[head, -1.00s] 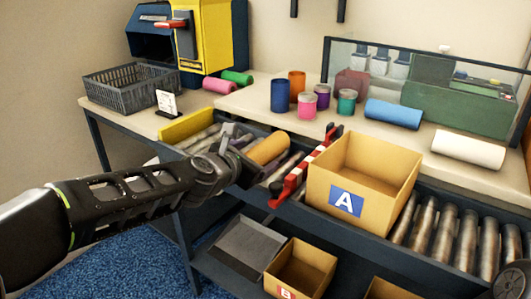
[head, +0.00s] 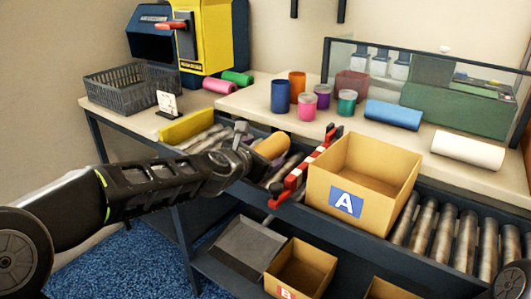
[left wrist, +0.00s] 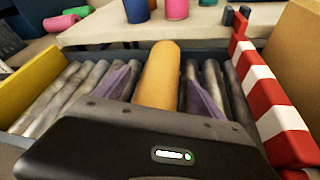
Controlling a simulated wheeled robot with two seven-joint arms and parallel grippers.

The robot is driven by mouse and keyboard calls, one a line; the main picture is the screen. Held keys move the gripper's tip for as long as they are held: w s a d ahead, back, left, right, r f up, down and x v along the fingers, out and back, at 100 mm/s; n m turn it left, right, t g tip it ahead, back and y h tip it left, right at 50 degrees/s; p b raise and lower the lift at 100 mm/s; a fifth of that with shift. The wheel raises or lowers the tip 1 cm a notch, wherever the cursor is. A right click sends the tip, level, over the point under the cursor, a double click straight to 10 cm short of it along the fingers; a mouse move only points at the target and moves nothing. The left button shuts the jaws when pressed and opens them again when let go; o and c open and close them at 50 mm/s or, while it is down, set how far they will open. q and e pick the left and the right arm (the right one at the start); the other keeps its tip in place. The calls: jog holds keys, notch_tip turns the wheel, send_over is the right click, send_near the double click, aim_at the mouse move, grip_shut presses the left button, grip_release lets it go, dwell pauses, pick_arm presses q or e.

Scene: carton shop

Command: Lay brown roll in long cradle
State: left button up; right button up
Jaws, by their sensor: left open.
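The brown roll (head: 272,145), an orange-tan cylinder, lies on the metal rollers of the conveyor, between the yellow block and the striped bar. It also shows in the left wrist view (left wrist: 158,78), pointing away from the camera. My left gripper (head: 259,154) is open at the near end of the roll. In the left wrist view its purple fingers stand on either side of the roll, with small gaps showing. The roll's near end is hidden behind the gripper body. I cannot make out a long cradle. My right gripper is not in view.
A red-and-white bar (head: 305,168) crosses the conveyor right of the roll, beside carton A (head: 392,197). A yellow block (head: 187,126) is at the left. Several cups and a blue roll (head: 393,114) and white roll (head: 467,149) stand or lie on the bench behind.

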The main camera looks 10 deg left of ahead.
aim_at(262, 147)
pick_arm(q)
jog(key=shift+c, duration=0.6)
grip_shut()
dwell(0.5)
jog(key=shift+r, duration=0.1)
